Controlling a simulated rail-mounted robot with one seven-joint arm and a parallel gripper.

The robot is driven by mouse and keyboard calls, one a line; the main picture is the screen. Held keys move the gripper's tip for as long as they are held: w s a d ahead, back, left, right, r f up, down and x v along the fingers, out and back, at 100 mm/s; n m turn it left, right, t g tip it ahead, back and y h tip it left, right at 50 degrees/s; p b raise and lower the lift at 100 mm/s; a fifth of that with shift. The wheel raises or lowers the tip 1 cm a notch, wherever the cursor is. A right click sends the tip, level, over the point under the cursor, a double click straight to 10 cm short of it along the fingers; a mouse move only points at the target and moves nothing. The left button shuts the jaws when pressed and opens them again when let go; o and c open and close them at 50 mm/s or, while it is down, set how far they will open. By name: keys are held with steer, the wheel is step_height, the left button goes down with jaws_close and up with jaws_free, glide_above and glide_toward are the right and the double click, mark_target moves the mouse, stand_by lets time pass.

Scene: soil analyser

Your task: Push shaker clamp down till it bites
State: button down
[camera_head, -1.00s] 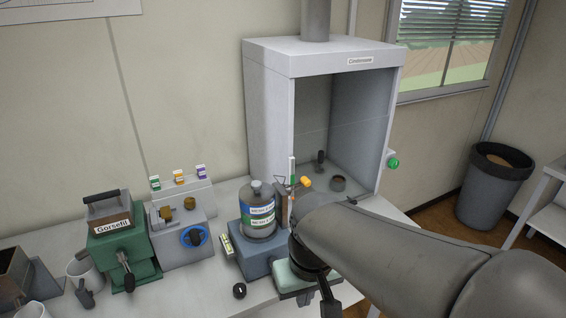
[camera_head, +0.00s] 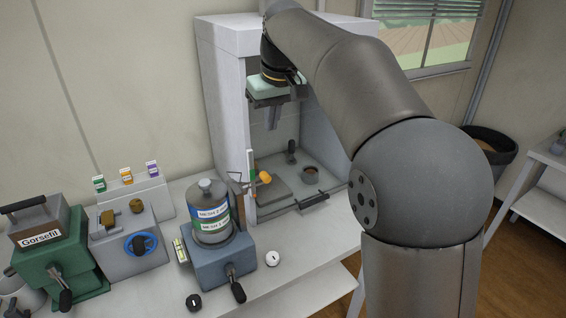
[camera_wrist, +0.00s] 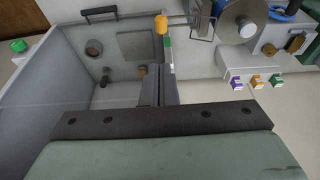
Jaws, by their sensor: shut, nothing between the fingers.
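The shaker (camera_head: 215,262) is a blue-grey box on the bench, bearing an upright stack of sieves (camera_head: 208,212) with green and blue MESH labels. A lever with a black handle (camera_head: 237,290) points down at its front. A thin wire frame and a brown upright (camera_head: 237,186) stand at the stack's right; which part is the clamp I cannot tell for sure. My gripper (camera_head: 270,121) is shut and empty, raised in front of the hood's opening, well above and apart from the shaker. In the wrist view its fingers (camera_wrist: 155,85) are together, and the stack's top (camera_wrist: 238,20) shows at the upper edge.
A white fume hood (camera_head: 226,110) stands behind, with an orange-capped item (camera_head: 263,177) and a small brown cup (camera_head: 310,172) near its floor. A grey machine with a blue wheel (camera_head: 141,244) and a green Gorsefit machine (camera_head: 65,262) are left. A white knob (camera_head: 272,258) is right of the shaker.

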steer(key=shift+s+a, duration=0.1)
steer(key=shift+a, duration=0.05)
steer(key=shift+f, duration=0.1)
steer(key=p, duration=0.2)
glide_toward(265, 174)
steer(key=x, duration=0.5)
steer(key=shift+w+f, duration=0.1)
steer(key=shift+w, duration=0.15)
steer(key=shift+f, duration=0.6)
steer(key=shift+a+f, duration=0.1)
steer(key=shift+f, duration=0.05)
